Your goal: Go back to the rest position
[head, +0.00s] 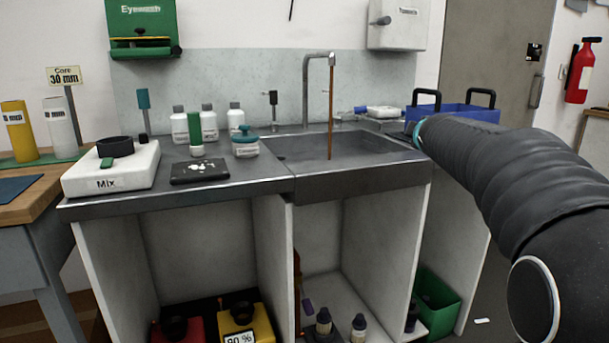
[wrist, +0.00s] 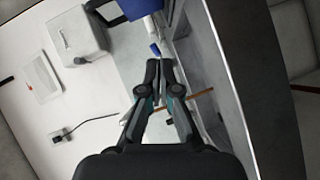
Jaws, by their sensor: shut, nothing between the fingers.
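My gripper (wrist: 159,70) shows in the wrist view with its two dark fingers together and nothing between them. It is apart from the objects around it, over the sink side of the bench. In the head view my black arm reaches in from the right, its far end by the right edge of the sink (head: 345,148). The fingers cannot be made out there.
A blue crate (head: 455,112) with black handles stands behind my arm. A tall tap (head: 306,85) and a thin brown rod (head: 331,110) rise at the sink. A white mixer (head: 112,170), bottles and a black scale (head: 200,172) stand on the left.

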